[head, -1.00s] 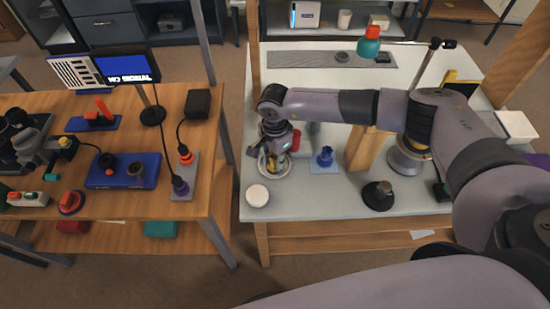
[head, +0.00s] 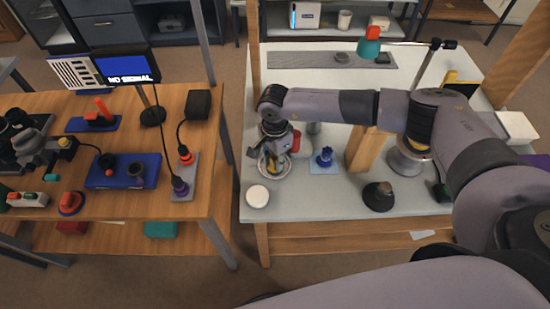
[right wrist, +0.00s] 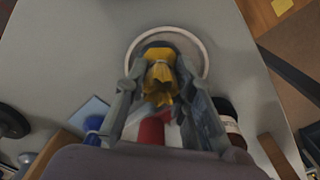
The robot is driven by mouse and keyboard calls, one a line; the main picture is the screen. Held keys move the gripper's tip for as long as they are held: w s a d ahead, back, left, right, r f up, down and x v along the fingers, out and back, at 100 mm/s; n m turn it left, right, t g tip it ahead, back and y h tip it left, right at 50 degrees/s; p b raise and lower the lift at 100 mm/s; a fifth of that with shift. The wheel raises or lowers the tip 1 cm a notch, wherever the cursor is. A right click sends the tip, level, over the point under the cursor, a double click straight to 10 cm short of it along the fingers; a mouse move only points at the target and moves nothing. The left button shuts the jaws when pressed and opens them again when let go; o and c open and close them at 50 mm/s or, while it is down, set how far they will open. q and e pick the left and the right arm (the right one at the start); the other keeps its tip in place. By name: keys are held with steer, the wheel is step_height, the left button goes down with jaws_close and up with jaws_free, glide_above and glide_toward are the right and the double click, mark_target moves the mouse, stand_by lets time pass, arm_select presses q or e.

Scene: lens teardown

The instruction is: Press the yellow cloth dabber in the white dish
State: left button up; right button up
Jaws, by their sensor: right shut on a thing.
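The yellow cloth dabber (right wrist: 160,88) is between the fingers of my right gripper (right wrist: 160,68), which is shut on it. In the right wrist view the dabber lies over the round white dish (right wrist: 204,50), inside its rim. Whether its tip touches the dish floor cannot be told. In the head view my right gripper (head: 271,153) is over the dish (head: 289,169), and a bit of yellow shows inside the dish.
A round white lid-like disc (head: 257,196) sits in front of the dish. A blue item (head: 324,157) on a light blue square, a wooden block (head: 362,148) and a dark cone-shaped thing (head: 378,196) stand to the right. The front middle of the white table is clear.

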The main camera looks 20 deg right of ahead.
steer(key=shift+w+r+p, duration=0.1)
steer(key=shift+r+p, duration=1.3)
steer(key=shift+r, duration=2)
